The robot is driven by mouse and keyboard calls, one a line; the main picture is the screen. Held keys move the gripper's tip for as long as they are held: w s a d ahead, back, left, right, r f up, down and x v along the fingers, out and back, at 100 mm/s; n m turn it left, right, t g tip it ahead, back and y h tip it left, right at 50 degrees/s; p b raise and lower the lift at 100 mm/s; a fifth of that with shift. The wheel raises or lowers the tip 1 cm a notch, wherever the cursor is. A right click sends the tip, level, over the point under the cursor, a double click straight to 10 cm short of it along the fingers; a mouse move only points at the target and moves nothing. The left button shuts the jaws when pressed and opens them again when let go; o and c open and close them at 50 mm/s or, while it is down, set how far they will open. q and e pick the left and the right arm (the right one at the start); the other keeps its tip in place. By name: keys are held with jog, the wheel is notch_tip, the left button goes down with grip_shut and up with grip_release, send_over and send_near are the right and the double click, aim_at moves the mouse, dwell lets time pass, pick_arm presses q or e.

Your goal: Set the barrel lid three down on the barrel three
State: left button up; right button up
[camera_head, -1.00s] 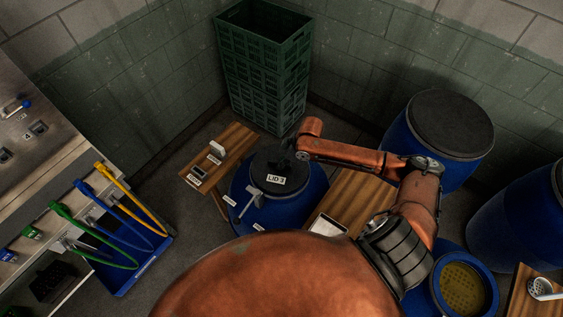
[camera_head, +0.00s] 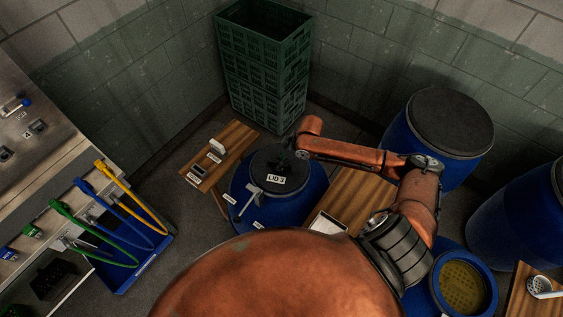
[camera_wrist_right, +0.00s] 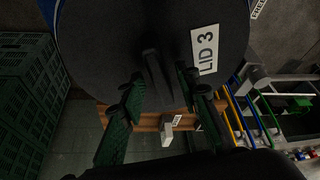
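The black round lid (camera_head: 265,165) labelled LID 3 lies over the top of a blue barrel (camera_head: 308,187), and looks level with its rim. The lid fills the upper part of the right wrist view (camera_wrist_right: 105,45), with its raised handle (camera_wrist_right: 157,75) in the middle. My right gripper (camera_head: 285,157) is over the lid's handle. In the right wrist view its two green-padded fingers stand apart on either side of the handle, with gaps showing. The far side of the barrel's rim is hidden under the lid. My left gripper is not in view.
A grey T-shaped piece (camera_head: 249,199) is at the barrel's near left edge. Wooden tables stand left (camera_head: 232,140) and right (camera_head: 355,195) of the barrel. Green crates (camera_head: 262,75) are stacked behind. Another lidded blue barrel (camera_head: 430,165) stands at right.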

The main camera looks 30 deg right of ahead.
jog(key=v, duration=1.2)
jog(key=shift+r, duration=0.35)
